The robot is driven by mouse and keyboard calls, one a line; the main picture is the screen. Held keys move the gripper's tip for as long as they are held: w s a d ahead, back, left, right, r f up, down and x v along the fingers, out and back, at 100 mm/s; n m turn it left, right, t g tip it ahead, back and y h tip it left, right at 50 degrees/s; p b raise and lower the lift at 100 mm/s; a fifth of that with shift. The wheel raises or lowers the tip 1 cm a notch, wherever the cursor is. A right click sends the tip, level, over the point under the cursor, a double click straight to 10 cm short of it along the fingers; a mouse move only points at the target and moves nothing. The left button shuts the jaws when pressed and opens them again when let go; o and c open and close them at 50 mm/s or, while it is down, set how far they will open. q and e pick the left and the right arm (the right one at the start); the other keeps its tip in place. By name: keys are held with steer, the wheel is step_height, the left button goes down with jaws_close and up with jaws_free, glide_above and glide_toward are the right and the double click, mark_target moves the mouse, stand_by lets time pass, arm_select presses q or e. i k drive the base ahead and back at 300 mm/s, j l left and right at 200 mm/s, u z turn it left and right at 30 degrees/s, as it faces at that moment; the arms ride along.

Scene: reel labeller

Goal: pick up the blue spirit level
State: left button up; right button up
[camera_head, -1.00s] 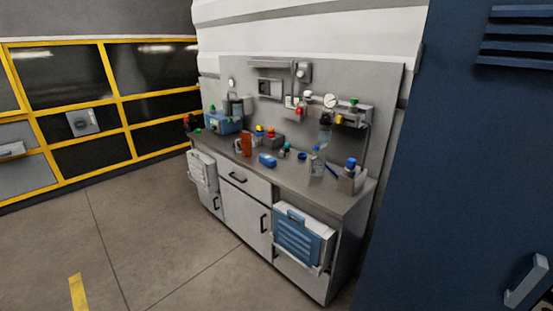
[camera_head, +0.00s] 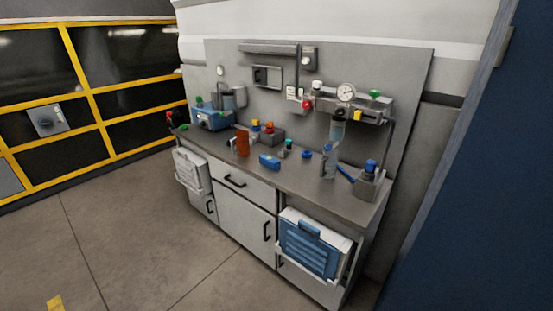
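A small blue block (camera_head: 269,161) lies on the grey worktop (camera_head: 300,180) near its front edge, around the middle. It may be the blue spirit level, but it is too small to make out a vial. A thin blue bar (camera_head: 346,174) lies or leans between a clear bottle and a grey holder on the right, and I cannot tell whether it is the level instead. Neither of my grippers is in view.
An orange-brown cylinder (camera_head: 243,143) stands left of the block. A clear bottle (camera_head: 329,161) and a grey holder (camera_head: 368,185) stand right. A blue slatted bin (camera_head: 309,250) hangs on the cabinet front. The floor (camera_head: 130,250) ahead is clear.

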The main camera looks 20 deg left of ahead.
mark_target(267, 161)
steer(key=i+j+z, duration=0.15)
steer(key=j, duration=0.25)
steer(key=i+j+z, duration=0.2)
steer(key=j, duration=0.2)
steer(key=i+j+z, duration=0.15)
steer(key=j, duration=0.25)
steer(key=k, duration=0.05)
